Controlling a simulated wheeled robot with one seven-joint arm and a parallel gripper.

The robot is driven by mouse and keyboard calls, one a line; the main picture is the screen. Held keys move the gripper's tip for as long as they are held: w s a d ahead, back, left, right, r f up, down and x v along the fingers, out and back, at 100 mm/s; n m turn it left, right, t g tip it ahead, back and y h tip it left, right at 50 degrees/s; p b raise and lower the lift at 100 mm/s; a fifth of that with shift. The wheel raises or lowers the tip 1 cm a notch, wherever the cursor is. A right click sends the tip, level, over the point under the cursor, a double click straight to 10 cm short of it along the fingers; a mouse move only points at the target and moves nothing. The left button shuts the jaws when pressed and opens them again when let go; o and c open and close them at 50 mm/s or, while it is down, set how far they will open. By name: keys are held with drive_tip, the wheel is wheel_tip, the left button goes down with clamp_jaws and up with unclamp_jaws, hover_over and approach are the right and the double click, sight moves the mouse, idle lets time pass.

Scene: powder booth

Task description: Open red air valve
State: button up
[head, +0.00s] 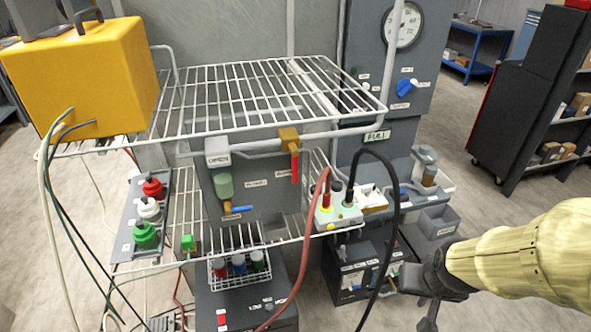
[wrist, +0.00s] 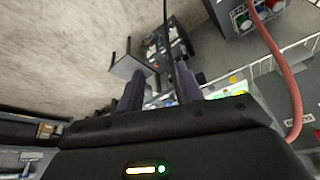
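The red air valve has a brass body (head: 289,138) on the grey horizontal pipe under the wire shelf's front edge. Its red handle (head: 295,166) hangs straight down, across the pipe. My gripper (head: 428,308) is low at the right in the head view, well right of and below the valve, touching nothing that I can see. In the wrist view my gripper (wrist: 160,92) shows two dark fingers apart, with nothing held between them. I cannot make out the red valve in the wrist view.
A valve with a blue handle (head: 238,209) sits left of and below the red one. A red hose (head: 302,250) and a black cable (head: 394,215) loop out in front of the rack, between my gripper and the valve. A yellow box (head: 85,75) stands on the upper shelf (head: 250,95).

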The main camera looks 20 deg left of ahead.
drive_tip(key=w+a+r+n+t+y+b, duration=0.1)
drive_tip(key=w+a+r+t+y+b, duration=0.15)
drive_tip(key=a, duration=0.45)
drive_tip(key=w+a+r+n+t+y+b, duration=0.1)
drive_tip(key=w+a+t+b, duration=0.2)
drive_tip(key=a, duration=0.4)
drive_tip(key=w+a+r+n+t+y+b, duration=0.1)
drive_tip(key=a+r+t+b, duration=0.1)
drive_tip(key=a+t, duration=0.35)
drive_tip(key=s+a+r+t+y+b, duration=0.1)
drive_tip(key=s+a+r+b, duration=0.1)
drive_tip(key=s+a+r, duration=0.1)
drive_tip(key=a+r, duration=0.1)
drive_tip(key=a, duration=0.1)
drive_tip(key=shift+s+a+r+t, duration=0.25)
drive_tip(key=shift+s+a+t, duration=0.1)
drive_tip(key=shift+s+t, duration=0.05)
drive_tip(key=shift+w+r, duration=0.1)
drive_tip(key=p+x, duration=0.2)
drive_tip(key=p, duration=0.3)
drive_tip(key=shift+r+p, duration=0.1)
drive_tip(key=shift+p, duration=0.3)
drive_tip(key=p, duration=0.6)
drive_tip(key=shift+w+a+p, duration=0.15)
drive_tip(key=shift+w+p, duration=0.15)
drive_tip(key=shift+w, duration=0.05)
